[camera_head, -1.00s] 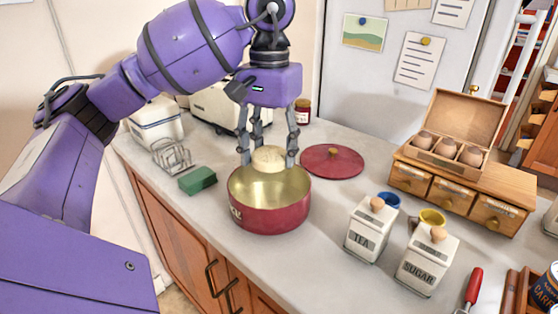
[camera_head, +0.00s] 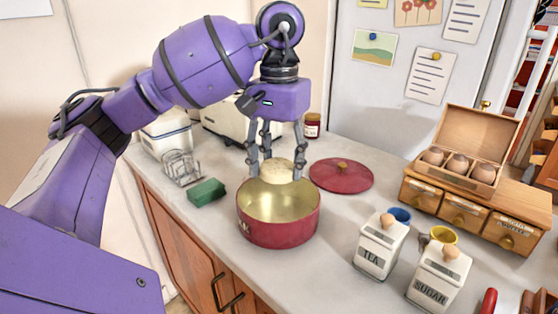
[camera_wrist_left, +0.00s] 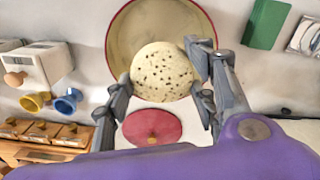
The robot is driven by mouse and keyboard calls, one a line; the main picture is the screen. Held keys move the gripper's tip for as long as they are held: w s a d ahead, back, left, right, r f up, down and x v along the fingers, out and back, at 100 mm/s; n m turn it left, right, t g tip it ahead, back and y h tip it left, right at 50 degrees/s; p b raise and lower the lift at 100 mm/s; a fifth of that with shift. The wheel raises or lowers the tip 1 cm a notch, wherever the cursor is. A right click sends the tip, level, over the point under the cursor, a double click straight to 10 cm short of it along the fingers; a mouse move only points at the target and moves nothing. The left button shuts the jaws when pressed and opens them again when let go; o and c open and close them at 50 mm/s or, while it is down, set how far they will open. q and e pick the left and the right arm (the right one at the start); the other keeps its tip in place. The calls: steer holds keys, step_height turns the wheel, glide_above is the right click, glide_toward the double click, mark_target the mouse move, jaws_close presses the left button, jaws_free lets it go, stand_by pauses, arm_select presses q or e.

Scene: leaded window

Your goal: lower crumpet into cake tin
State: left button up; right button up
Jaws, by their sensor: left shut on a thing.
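The crumpet (camera_head: 277,171) is a pale, round, holed disc. My left gripper (camera_head: 276,175) is shut on it, with fingers pointing down around its edge. The red cake tin (camera_head: 279,228) with a pale gold inside stands open on the counter. In the head view the crumpet overlaps the tin's far rim, and its height above it is hard to tell. In the left wrist view the crumpet (camera_wrist_left: 163,72) covers the near part of the tin (camera_wrist_left: 119,35) and its rim, between the fingers (camera_wrist_left: 163,80). My right gripper is not in view.
A red lid (camera_head: 341,177) lies behind and right of the tin. A green block (camera_head: 206,192) lies to its left, by a wire rack (camera_head: 183,168). TEA (camera_head: 381,246) and SUGAR (camera_head: 438,279) canisters stand front right. The counter right around the tin is clear.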

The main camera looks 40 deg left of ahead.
arm_select(q)
steer(key=b, duration=0.4)
glide_above(279, 219)
steer(key=shift+f, duration=3.2)
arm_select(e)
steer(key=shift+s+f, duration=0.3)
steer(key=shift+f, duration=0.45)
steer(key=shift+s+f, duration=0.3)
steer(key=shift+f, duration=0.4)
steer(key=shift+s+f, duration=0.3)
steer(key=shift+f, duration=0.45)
arm_select(q)
steer(key=shift+f+b, duration=1.9)
steer(key=shift+f, duration=0.6)
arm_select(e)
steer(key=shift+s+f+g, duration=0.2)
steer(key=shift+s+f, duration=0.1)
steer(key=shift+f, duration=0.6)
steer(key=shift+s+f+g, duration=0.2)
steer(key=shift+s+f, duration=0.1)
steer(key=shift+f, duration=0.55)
arm_select(q)
steer(key=o, duration=1.2)
steer(key=shift+r, duration=6)
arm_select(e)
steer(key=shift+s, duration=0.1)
